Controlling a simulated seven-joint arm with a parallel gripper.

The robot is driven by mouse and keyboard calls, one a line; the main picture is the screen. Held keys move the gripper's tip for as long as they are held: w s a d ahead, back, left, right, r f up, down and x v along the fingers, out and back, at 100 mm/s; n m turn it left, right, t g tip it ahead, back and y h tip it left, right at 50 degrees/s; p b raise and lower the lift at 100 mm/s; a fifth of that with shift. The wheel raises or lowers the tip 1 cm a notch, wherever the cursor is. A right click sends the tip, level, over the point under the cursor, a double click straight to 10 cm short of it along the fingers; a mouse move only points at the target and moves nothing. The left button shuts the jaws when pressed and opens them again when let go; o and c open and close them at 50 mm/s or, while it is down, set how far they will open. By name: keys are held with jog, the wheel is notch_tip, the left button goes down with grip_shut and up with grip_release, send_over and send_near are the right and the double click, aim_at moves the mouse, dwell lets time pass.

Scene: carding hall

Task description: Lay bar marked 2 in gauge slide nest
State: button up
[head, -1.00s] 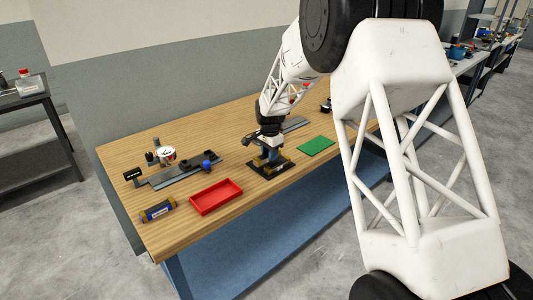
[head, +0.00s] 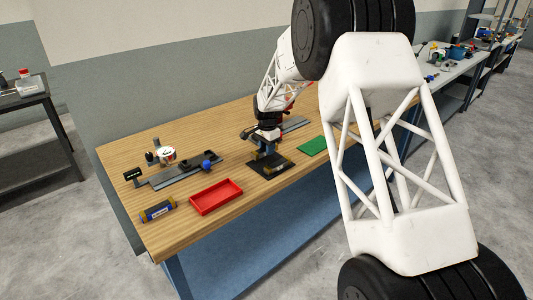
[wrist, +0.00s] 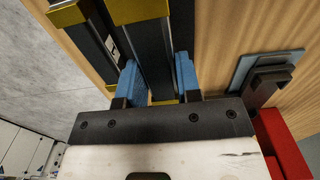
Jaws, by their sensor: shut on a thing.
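My gripper (head: 266,149) is over the black mat (head: 257,178) on the bench. In the wrist view its two blue fingers (wrist: 157,78) are shut on a dark bar with yellow ends (wrist: 150,48). Its marking does not show. In the head view this bar is mostly hidden by the gripper. The gauge slide (head: 180,176), a grey rail with a dial and blue knob, lies left of the gripper.
A red tray (head: 216,196) stands between the slide and the bench's front edge. A small black display (head: 132,174) stands at the slide's left end. A green mat (head: 313,146) lies to the right.

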aim_at(267, 158)
jog(key=shift+w+a, duration=0.1)
jog(key=shift+w, duration=0.3)
jog(key=shift+w+f, duration=0.2)
jog(key=shift+w, duration=0.05)
jog(key=shift+f, duration=1.35)
jog(key=shift+f, duration=0.2)
jog(key=o, duration=1)
jog(key=shift+s+d+r, duration=0.1)
jog(key=shift+d+r, duration=0.05)
jog(key=shift+r, duration=1.8)
jog(key=shift+d+r, duration=0.1)
jog(key=shift+r, duration=1.8)
